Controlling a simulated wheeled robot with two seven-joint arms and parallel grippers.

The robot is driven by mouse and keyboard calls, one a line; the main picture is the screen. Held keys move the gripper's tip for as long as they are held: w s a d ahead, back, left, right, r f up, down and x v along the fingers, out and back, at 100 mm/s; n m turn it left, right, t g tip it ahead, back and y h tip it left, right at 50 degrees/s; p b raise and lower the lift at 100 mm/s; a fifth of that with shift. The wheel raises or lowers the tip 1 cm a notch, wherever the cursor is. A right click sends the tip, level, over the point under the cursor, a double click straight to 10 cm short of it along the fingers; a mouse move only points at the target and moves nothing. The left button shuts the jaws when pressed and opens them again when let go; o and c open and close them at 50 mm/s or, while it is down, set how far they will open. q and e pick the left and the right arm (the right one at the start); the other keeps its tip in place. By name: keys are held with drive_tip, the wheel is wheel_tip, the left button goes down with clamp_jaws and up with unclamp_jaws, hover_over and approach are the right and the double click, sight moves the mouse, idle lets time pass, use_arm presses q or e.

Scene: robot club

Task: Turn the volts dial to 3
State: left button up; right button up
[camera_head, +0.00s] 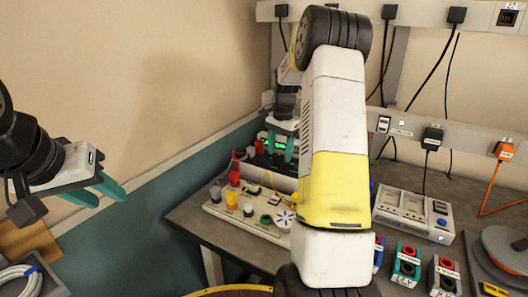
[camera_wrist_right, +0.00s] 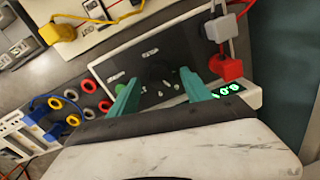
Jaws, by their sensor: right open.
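A bench unit with a dark face and green lit digits stands at the back left of the bench (camera_head: 272,146). In the right wrist view its dark panel (camera_wrist_right: 150,55) lies in front of my right gripper (camera_wrist_right: 160,92), with small pale marks or controls between the fingers. I cannot tell which is the volts dial, nor read its setting. My right gripper is open, its teal fingers apart over the panel, touching nothing that I can make out. In the head view my arm partly hides it. My left gripper (camera_head: 100,190) is open and empty, away from the bench at left.
A white board (camera_head: 250,215) with coloured knobs lies in front of the unit. A red plug (camera_wrist_right: 230,68) with a cable sits beside the panel. Several coloured rings (camera_wrist_right: 72,95) lie at left in the wrist view. A grey charger (camera_head: 412,212) stands right.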

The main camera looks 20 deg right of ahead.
drive_tip(key=shift+a+f, duration=0.1)
drive_tip(key=shift+f, duration=0.7)
clamp_jaws()
drive_tip(key=shift+n, duration=0.3)
drive_tip(key=n, duration=0.4)
drive_tip(key=shift+w+n, duration=0.1)
drive_tip(key=shift+n, duration=2)
